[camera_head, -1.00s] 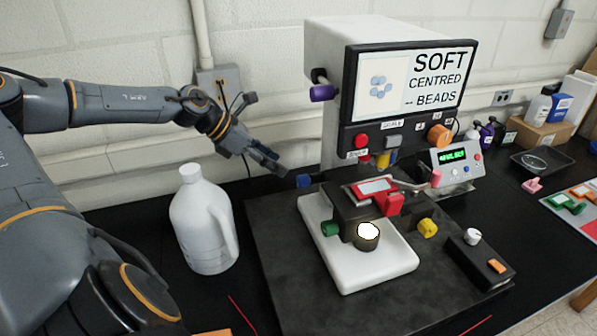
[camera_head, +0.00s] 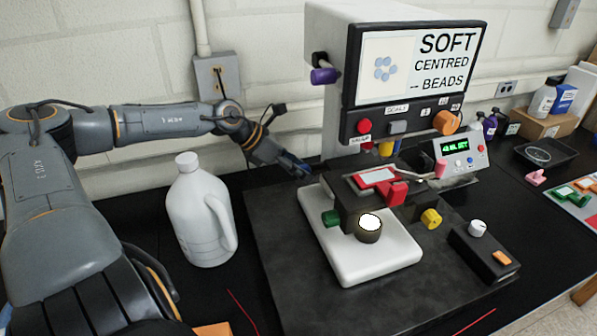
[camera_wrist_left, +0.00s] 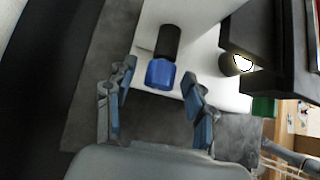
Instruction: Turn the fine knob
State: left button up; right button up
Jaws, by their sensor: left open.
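A blue knob (camera_wrist_left: 160,74) on a black shaft sticks out of the microscope-like machine's side in the left wrist view. My left gripper (camera_wrist_left: 160,104) is open, with one finger on each side of the line to the knob and a gap on both sides. In the head view the left gripper (camera_head: 298,168) is beside the machine's left rear and covers the blue knob. A green knob (camera_head: 331,217) and a yellow knob (camera_head: 431,219) sit lower on the machine. No readable label marks any of them as fine. My right gripper is out of view.
A white jug (camera_head: 200,220) stands left of the machine's dark base (camera_head: 285,262). The screen housing (camera_head: 330,40) with a purple knob (camera_head: 325,75) rises behind my gripper. A control box (camera_head: 462,155) stands at right.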

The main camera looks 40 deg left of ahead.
pick_arm(q)
grip_shut()
jog(key=shift+d+r+y+p, duration=0.1)
jog(key=shift+r+y+p, duration=0.15)
jog(key=shift+p, duration=0.25)
jog(key=shift+f+m+t+y+b, duration=0.3)
jog(key=shift+f+m+y+b, duration=0.15)
jog(key=shift+b, duration=0.3)
jog(key=shift+d+r+y, duration=0.1)
jog(key=shift+r+y, duration=0.1)
jog(key=shift+y, duration=0.1)
grip_release()
